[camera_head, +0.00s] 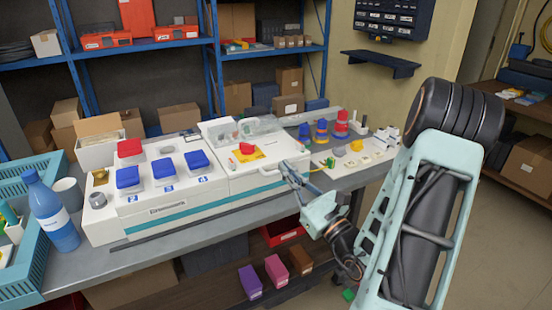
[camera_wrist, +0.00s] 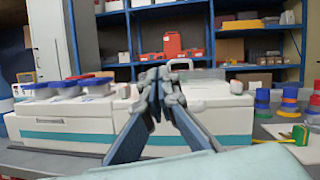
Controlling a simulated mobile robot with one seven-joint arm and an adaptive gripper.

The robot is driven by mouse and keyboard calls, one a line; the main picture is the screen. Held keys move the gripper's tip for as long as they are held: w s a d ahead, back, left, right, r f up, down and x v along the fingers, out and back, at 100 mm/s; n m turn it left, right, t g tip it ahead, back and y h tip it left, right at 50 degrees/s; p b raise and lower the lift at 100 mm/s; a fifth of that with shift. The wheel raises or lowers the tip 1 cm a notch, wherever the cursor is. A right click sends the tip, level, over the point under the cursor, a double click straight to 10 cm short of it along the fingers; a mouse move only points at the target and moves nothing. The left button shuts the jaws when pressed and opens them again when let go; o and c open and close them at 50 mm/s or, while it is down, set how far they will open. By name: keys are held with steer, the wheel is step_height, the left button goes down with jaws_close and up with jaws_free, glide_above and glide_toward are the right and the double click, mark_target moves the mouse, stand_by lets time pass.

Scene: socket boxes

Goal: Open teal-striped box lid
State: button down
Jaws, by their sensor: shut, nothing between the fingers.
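The white box with a teal stripe (camera_head: 262,189) stands on the grey bench, with its front facing me. Its right section has a pale top with a clear raised part (camera_head: 240,130) at the back, and a yellow plate with a red knob (camera_head: 247,149). I cannot tell exactly where the lid's edge runs. My gripper (camera_head: 286,168) is at the front right corner of this section, close to the white front; contact is unclear. In the wrist view, my gripper (camera_wrist: 158,82) is shut and empty, covering part of the box front (camera_wrist: 225,120).
Blue lids (camera_head: 165,168) and a red lid (camera_head: 130,148) sit on the left section. A blue bottle (camera_head: 53,212) and teal crate (camera_head: 32,258) stand at the left. Stacked colored rings (camera_head: 322,130) and a yellow-green item (camera_head: 328,162) lie to the right. Shelves stand behind.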

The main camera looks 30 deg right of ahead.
steer(key=w+a+r, duration=0.2)
steer(key=w+r, duration=0.4)
steer(key=w, duration=0.4)
steer(key=shift+a+r+p, duration=0.15)
steer(key=shift+a+p, duration=0.05)
steer(key=shift+p, duration=0.2)
steer(key=shift+s, duration=0.1)
stand_by(1.0)
